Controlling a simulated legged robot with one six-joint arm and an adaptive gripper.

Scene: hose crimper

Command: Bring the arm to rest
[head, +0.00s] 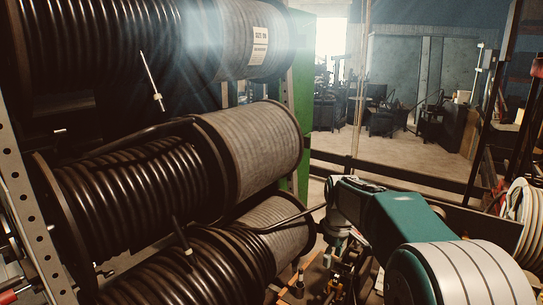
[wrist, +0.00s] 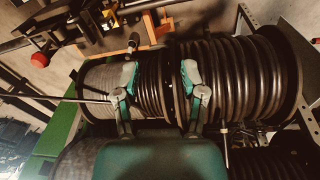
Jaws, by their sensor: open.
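My gripper (wrist: 160,74) is open in the wrist view, its two teal fingers spread apart with nothing between them. Beyond the fingers are a hose reel (wrist: 235,80) wound with thick black hose and a grey ribbed roll beside it. I cannot tell how far the fingers are from them. In the head view my teal and white arm (head: 385,215) reaches in from the lower right, bent, with its end hanging down right of the reels. The fingers are small and dark there.
Black hose reels (head: 125,190) fill the left of the head view, stacked on a perforated metal rack (head: 28,215). A green post (head: 304,100) stands behind them. Dark rails cross behind my arm, with open floor (head: 400,150) beyond. A pale coil (head: 523,215) is at the right edge.

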